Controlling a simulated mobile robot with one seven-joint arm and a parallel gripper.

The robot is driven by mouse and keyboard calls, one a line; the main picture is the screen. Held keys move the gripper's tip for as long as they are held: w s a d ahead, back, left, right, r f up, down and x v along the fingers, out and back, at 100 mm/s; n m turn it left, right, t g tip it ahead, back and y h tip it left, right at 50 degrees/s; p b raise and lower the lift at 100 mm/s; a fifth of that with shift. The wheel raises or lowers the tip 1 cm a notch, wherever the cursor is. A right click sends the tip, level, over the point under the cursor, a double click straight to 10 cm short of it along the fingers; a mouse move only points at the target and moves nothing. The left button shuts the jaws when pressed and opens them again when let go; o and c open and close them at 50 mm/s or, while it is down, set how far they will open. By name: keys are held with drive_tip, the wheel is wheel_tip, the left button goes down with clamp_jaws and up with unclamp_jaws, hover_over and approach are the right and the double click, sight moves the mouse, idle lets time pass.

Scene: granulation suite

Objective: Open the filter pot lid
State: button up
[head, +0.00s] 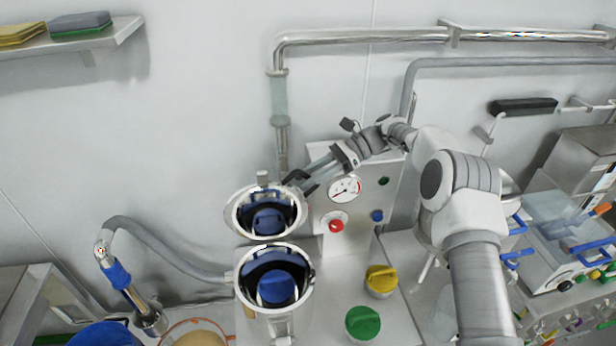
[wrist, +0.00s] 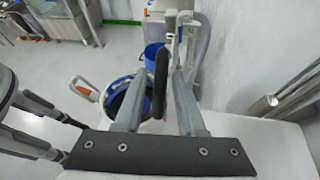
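The filter pot (head: 240,281) is a round chrome-rimmed vessel at the bottom centre of the head view, with a dark, shiny inside and a blue shape in it. A similar shiny round disc, which looks like its lid (head: 232,218), stands tilted up just behind it. My gripper (head: 299,186) is at the lid's upper right. In the wrist view, a black bar handle (wrist: 160,78) runs between my two fingers (wrist: 162,85). The fingers stand apart with a narrow gap beside the bar; firm contact is not clear. Part of a blue-lined round rim (wrist: 114,100) shows beyond the left finger.
A panel with a pressure gauge (head: 344,189) and red knob (head: 336,225) stands close to the right of the lid. A grey hose (head: 165,243) runs left. The wall and a steel pipe (head: 279,95) are behind.

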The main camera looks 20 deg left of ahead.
drive_tip(key=shift+o, duration=0.3)
drive_tip(key=b+v, duration=0.1)
drive_tip(key=v, duration=0.6)
drive_tip(key=shift+d+b, duration=0.2)
drive_tip(key=shift+b, duration=0.1)
drive_tip(key=shift+w+r, duration=0.1)
drive_tip(key=shift+r, duration=0.1)
